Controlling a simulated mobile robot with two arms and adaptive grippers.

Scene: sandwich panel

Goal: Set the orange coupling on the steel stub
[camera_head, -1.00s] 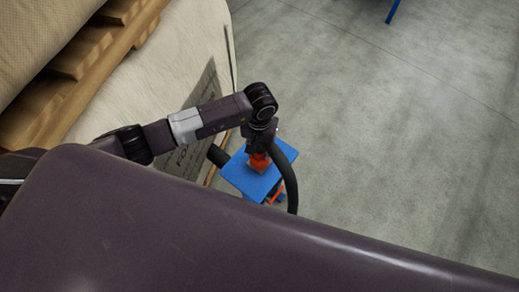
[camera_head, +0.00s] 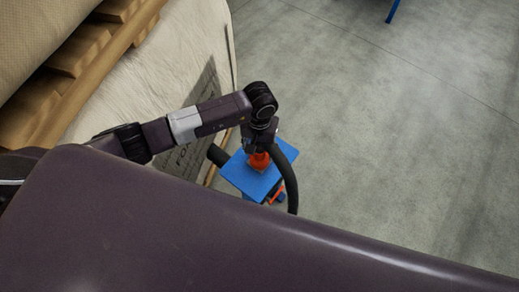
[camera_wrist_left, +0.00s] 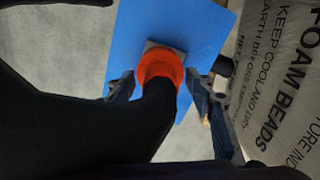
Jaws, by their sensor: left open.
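The orange coupling (camera_wrist_left: 158,65) sits at the end of a thick black hose (camera_wrist_left: 100,118), over a grey square base plate (camera_wrist_left: 151,46) on a blue panel (camera_wrist_left: 203,25). The steel stub itself is not visible; I cannot tell how far the coupling is seated on it. In the head view the coupling (camera_head: 258,161) is just below my left gripper (camera_head: 258,150). In the left wrist view my left gripper (camera_wrist_left: 160,77) is open, one finger on each side of the coupling, with gaps visible. My right gripper is not in view.
The black hose (camera_head: 291,180) arches down past the panel's right side in the head view. A pale sack with printed text (camera_wrist_left: 280,90) stands close beside the panel, with wooden pallets (camera_head: 85,60) above. The concrete floor (camera_head: 400,130) to the right is clear.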

